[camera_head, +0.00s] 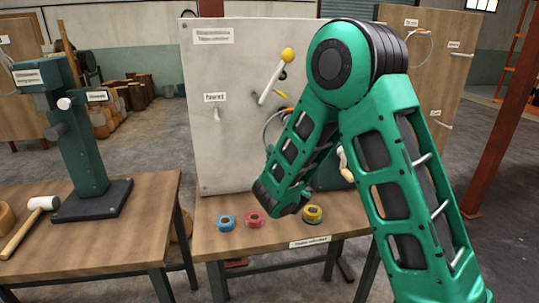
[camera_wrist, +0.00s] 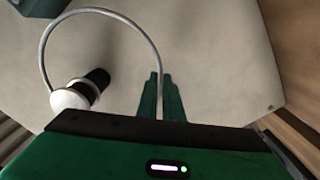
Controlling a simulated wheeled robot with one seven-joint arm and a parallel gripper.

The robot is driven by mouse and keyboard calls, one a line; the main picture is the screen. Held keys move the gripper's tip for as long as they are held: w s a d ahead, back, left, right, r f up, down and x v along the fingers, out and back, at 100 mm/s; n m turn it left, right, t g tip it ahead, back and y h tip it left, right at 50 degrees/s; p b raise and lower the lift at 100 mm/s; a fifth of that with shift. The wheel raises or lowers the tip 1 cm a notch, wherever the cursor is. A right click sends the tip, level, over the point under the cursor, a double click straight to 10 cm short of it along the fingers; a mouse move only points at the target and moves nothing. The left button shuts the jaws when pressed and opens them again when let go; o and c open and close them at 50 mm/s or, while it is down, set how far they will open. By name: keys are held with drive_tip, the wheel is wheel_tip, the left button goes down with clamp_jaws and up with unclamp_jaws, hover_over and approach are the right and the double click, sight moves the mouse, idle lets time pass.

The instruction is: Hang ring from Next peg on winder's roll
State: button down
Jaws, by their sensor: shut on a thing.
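My gripper (camera_wrist: 161,98) is in the wrist view, its two green fingers closed on one side of a thin grey metal ring (camera_wrist: 129,21). The ring arches up and left from the fingers. Its far side comes down at the white end disc (camera_wrist: 67,99) of a short dark roll (camera_wrist: 97,77); I cannot tell whether it is around the roll or just in front. In the head view my arm hides the gripper. A grey arc (camera_head: 266,126) shows beside the arm. The peg (camera_head: 217,116) under the "Next" label (camera_head: 214,97) is bare.
A pale upright panel (camera_head: 225,160) stands on the middle table, with a yellow-knobbed lever (camera_head: 270,82). A green stand (camera_head: 80,150) and a mallet (camera_head: 38,205) are on the left table.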

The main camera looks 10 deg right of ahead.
drive_tip(key=c, duration=1.8)
unclamp_jaws()
drive_tip(key=shift+c, duration=0.2)
drive_tip(key=shift+s, duration=0.1)
drive_tip(key=s, duration=1)
